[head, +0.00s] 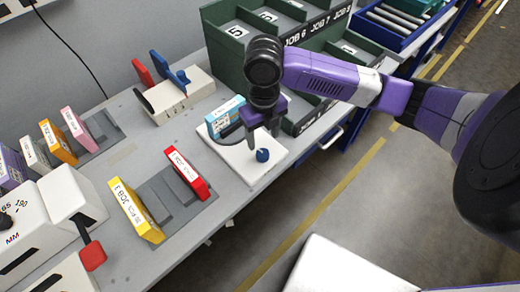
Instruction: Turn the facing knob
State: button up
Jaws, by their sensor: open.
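A small round blue knob (262,155) stands on a flat white base plate (236,157) near the front edge of the bench. My gripper (263,138) points down just above and behind the knob. Its two dark fingers are spread apart with nothing visible between them. The fingertips look close to the knob, but I cannot tell whether they touch it. A light blue labelled block (225,116) stands at the back left of the plate, partly behind my gripper.
A red block (187,173) and a yellow block (136,212) stand in a grey holder to the left. A white device with blue and red levers (172,78) sits behind. Green job bins (237,62) rise at the back right.

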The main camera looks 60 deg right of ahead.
aim_at(263, 153)
jog(key=shift+f+p, duration=0.5)
jog(key=shift+f, duration=3.3)
grip_shut()
